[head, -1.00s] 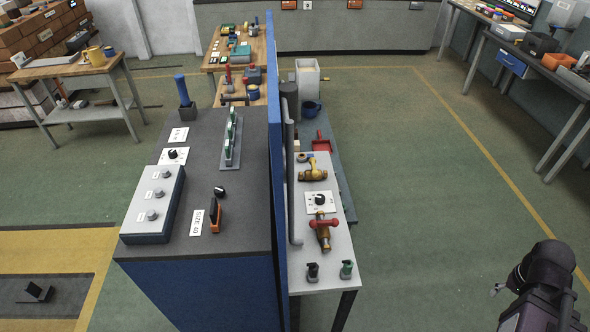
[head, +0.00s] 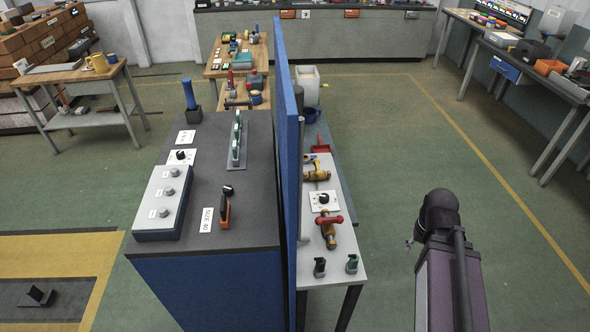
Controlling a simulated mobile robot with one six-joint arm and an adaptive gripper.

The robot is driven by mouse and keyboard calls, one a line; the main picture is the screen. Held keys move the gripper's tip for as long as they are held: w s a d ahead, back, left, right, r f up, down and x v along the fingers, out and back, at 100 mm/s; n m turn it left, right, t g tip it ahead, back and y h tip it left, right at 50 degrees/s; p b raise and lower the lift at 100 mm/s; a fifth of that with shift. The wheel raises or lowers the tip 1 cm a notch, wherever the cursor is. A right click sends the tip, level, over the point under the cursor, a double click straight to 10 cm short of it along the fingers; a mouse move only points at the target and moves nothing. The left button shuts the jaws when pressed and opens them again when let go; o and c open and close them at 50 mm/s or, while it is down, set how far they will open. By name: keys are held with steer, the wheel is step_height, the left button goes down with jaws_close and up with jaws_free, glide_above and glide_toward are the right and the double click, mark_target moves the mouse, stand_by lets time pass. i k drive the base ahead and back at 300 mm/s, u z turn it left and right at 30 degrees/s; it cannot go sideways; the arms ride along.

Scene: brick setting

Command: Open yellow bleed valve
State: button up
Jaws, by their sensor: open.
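A brass valve with a yellow handle (head: 317,172) sits on the narrow light-grey bench (head: 338,262), to the right of the blue partition. It looks like the yellow bleed valve. It is small here, and I cannot tell its handle setting. A second brass valve with a red handle (head: 329,229) sits nearer me on the same bench. My arm stands at the right, apart from the bench, showing a dark joint and a purple link. My gripper cannot be made out.
A black knob on a white plate (head: 323,201) lies between the valves. A black switch (head: 319,267) and a green switch (head: 352,263) stand at the bench's near end. The tall blue partition (head: 289,130) borders the bench's left. Green floor (head: 400,150) is open to the right.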

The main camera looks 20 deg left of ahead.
mark_target(318, 173)
steer(key=u, duration=0.8)
steer(key=i, duration=0.6)
steer(key=k, duration=0.6)
steer(key=z, duration=0.05)
